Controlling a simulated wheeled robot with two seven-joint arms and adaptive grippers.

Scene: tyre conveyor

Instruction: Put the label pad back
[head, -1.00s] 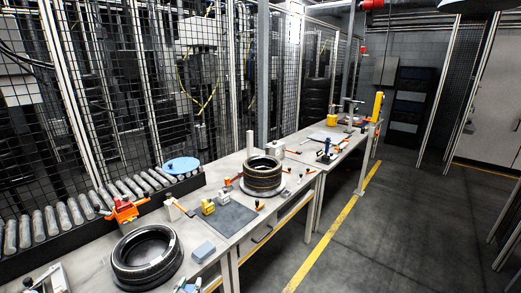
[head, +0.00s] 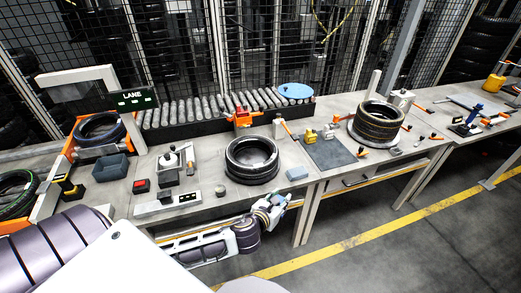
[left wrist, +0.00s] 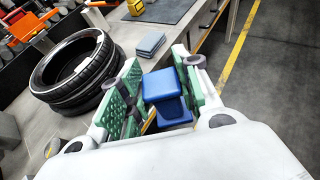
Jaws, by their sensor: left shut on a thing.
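My left gripper (head: 273,207) is in front of the bench's front edge, to the right of the lying tyre (head: 252,160). In the left wrist view its green-padded fingers (left wrist: 157,95) are shut on a blue block-like thing with a narrower middle, which I take for the label pad (left wrist: 163,85). The fingers cover part of its sides. A grey-blue flat block (head: 297,173) lies on the bench just beyond the gripper; it also shows in the left wrist view (left wrist: 150,44). My right gripper is not in view.
A second tyre (head: 379,117) sits on a round base. A black-and-white press-like device (head: 168,165) stands left. Bare bench surrounds the grey-blue block.

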